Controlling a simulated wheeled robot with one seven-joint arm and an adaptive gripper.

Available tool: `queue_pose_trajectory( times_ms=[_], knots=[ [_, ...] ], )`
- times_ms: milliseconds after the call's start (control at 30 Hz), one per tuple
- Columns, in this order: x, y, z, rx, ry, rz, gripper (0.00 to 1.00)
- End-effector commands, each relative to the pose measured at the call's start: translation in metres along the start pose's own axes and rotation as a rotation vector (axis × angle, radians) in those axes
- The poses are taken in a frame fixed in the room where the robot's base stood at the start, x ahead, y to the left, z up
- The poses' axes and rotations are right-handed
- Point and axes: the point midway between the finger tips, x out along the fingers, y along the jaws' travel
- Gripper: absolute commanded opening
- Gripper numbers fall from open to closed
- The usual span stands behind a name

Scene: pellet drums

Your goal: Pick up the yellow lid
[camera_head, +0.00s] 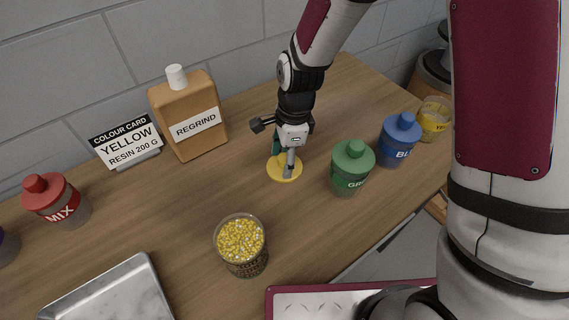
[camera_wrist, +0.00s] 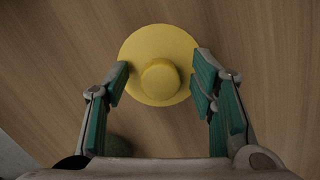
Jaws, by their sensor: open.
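The yellow lid (camera_head: 286,172) lies flat on the wooden table, a round disc with a raised knob in its middle. In the wrist view the lid (camera_wrist: 159,45) is near the top centre, its knob (camera_wrist: 160,78) facing the camera. My gripper (camera_head: 288,165) is right over the lid, pointing down. In the wrist view my gripper (camera_wrist: 160,82) is open, with a green-padded finger on each side of the knob and a gap between each pad and the knob. In the head view the fingers hide part of the lid.
A jar of yellow pellets (camera_head: 246,262) stands in front. Green (camera_head: 350,172) and blue (camera_head: 398,142) lidded jars stand close on the right. A REGRIND bottle (camera_head: 183,103) and a YELLOW card (camera_head: 127,143) are behind left. A MIX jar (camera_head: 60,204) and metal tray (camera_head: 112,296) are left.

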Motion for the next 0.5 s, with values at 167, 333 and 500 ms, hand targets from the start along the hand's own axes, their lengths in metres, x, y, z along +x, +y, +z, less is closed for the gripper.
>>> queue_pose_trajectory(
  times_ms=[167,333,500],
  knots=[
    [-0.0003,-0.0002,0.0000,0.000,0.000,-0.001,0.47],
    [-0.0005,-0.0002,0.0000,0.000,0.000,-0.001,0.08],
    [-0.0005,-0.0002,0.0000,0.000,0.000,-0.001,0.08]
  ],
)
